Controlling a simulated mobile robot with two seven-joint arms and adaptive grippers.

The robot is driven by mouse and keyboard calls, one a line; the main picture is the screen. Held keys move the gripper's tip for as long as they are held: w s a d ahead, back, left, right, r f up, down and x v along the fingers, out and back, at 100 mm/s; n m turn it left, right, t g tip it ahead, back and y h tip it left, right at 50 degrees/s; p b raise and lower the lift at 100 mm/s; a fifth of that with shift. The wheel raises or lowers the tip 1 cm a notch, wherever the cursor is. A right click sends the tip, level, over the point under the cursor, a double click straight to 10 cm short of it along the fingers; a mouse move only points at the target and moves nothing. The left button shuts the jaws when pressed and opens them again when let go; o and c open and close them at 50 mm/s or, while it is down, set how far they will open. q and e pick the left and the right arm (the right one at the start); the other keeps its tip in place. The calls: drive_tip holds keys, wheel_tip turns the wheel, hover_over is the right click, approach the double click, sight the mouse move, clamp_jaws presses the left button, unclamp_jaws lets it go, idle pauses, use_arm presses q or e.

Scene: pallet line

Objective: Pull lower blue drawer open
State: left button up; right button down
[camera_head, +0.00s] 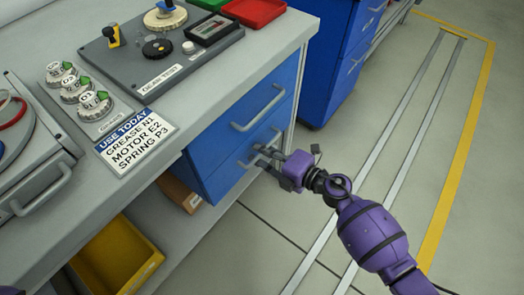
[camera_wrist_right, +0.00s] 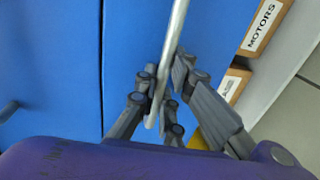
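The lower blue drawer (camera_head: 217,181) sits under the upper blue drawer (camera_head: 225,133) below the bench top. Its front looks about flush with the upper one. In the right wrist view, the lower drawer front (camera_wrist_right: 138,40) fills the middle, with its grey bar handle (camera_wrist_right: 176,28) standing off it. My right gripper (camera_head: 265,158) is at this handle. In the right wrist view its fingers (camera_wrist_right: 166,75) lie on both sides of the bar, closed in on it near its end. In the head view the fingers hide part of the handle. My left gripper is out of view.
The upper drawer's handle (camera_head: 258,112) is just above my right gripper. A yellow bin (camera_head: 118,262) and a cardboard box labelled MOTORS (camera_wrist_right: 266,22) are on the shelf beside the drawers. Another blue cabinet (camera_head: 340,60) stands behind. The floor (camera_head: 390,150) in front is clear.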

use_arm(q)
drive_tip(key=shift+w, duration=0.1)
use_arm(e)
drive_tip(key=shift+d, duration=0.1)
drive_tip(key=f+v, duration=0.3)
drive_tip(key=v, duration=1.3)
drive_tip(key=d+f+v, duration=0.1)
drive_tip(key=f+v, duration=0.2)
drive_tip(key=v, duration=1.3)
drive_tip(key=shift+s+f, duration=0.25)
drive_tip(key=shift+s, duration=0.15)
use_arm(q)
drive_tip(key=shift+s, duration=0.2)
use_arm(e)
drive_tip(key=c, duration=2.2)
unclamp_jaws()
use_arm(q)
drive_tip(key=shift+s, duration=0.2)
use_arm(e)
drive_tip(key=shift+o, duration=0.4)
